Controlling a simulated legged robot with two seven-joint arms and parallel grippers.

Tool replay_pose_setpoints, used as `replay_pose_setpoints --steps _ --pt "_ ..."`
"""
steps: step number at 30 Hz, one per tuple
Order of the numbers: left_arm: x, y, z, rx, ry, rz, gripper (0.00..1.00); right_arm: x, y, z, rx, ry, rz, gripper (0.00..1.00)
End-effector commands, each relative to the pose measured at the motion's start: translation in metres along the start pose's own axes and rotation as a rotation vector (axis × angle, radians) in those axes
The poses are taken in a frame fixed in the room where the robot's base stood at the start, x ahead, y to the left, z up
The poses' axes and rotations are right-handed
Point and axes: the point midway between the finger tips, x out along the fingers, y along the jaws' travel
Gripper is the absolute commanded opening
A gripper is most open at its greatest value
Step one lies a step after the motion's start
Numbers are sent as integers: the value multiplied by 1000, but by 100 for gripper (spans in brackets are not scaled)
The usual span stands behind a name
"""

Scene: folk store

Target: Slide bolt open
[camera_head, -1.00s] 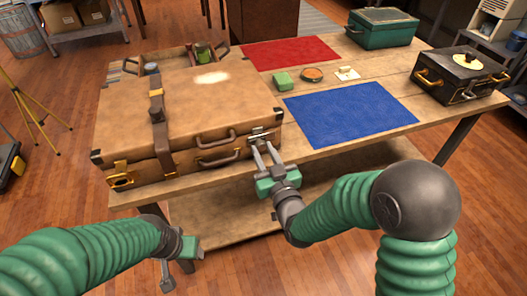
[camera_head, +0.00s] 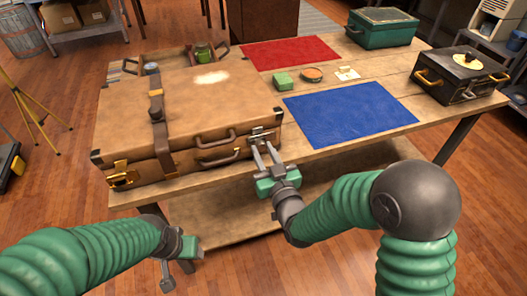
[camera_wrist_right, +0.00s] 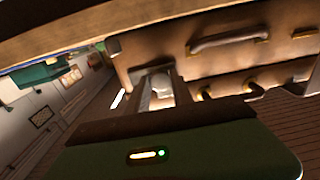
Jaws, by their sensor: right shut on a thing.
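A large tan suitcase (camera_head: 215,105) lies closed on the wooden table, with a brown strap across its lid. A metal latch with a bolt (camera_head: 262,132) sits at the right end of its front face. My right gripper (camera_head: 265,150) reaches up to that latch from the front and is shut on its bolt; the fingers hide part of it. The right wrist view shows the fingers (camera_wrist_right: 155,92) against the suitcase front. A gold latch (camera_head: 122,178) is at the front left. My left gripper (camera_head: 180,262) hangs low in front of the table, away from the suitcase; its opening is unclear.
A blue mat (camera_head: 350,115) and a red mat (camera_head: 290,53) lie right of the suitcase. A green block (camera_head: 283,82) and a round dish (camera_head: 313,74) sit between them. A black box (camera_head: 460,75) and a green case (camera_head: 382,28) stand farther right.

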Motion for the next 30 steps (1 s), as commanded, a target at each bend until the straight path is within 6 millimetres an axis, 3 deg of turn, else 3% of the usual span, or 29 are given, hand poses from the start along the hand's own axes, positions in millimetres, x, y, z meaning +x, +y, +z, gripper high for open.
replay_pose_setpoints --steps 8,17,18,22,30 --pt "4 0 1 0 0 0 59 1 35 -2 -2 8 4 0" --pt "4 0 1 0 0 0 59 1 39 -3 -1 7 6 0" --pt "4 0 1 0 0 0 59 1 39 -3 -1 7 6 33" --pt "4 0 1 0 0 0 59 1 38 -2 -1 5 4 50" --pt "4 0 1 0 0 0 59 0 37 -1 0 2 2 51"
